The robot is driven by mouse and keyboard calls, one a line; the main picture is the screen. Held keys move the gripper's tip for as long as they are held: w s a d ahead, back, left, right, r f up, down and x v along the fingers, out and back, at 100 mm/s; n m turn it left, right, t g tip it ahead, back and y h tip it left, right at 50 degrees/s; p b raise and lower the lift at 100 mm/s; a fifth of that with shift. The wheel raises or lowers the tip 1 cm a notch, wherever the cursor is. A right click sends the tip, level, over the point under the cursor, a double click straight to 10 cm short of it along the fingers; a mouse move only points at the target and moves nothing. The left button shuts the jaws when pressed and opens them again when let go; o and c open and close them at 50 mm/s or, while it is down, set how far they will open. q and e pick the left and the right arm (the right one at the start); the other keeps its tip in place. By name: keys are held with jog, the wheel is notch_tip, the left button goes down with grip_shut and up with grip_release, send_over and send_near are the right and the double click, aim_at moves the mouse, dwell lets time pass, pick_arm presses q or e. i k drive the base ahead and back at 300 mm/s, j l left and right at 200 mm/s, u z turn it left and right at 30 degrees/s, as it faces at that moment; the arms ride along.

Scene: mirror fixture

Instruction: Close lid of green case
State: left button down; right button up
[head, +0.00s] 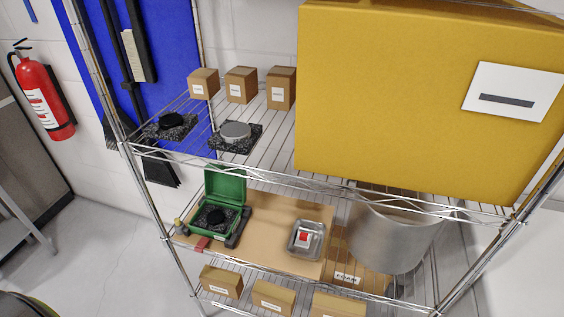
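A small green case (198,221) stands on the left part of the middle wire shelf, on a brown board. Its lid (225,186) is open and stands upright at the back of the case. Inside the case is dark speckled foam with a round black piece (215,216) on it. Neither of my grippers shows in the head view.
A metal tray (293,250) with a red and white item lies right of the case, and a large metal pot (390,240) stands further right. Shelf wires and the front rail (300,190) run above. Small boxes (241,84) and a big yellow box (400,90) occupy the top shelf.

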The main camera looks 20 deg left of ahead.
aim_at(226, 188)
jog(key=j+z, duration=0.4)
jog(key=j, duration=0.15)
jog(key=j+z, duration=0.4)
jog(key=j, duration=0.2)
jog(key=k+j+z, duration=0.1)
jog(key=j+z, duration=0.25)
jog(key=j, duration=0.15)
jog(key=k+j+z, duration=0.15)
jog(key=j+z, duration=0.25)
jog(key=j, duration=0.15)
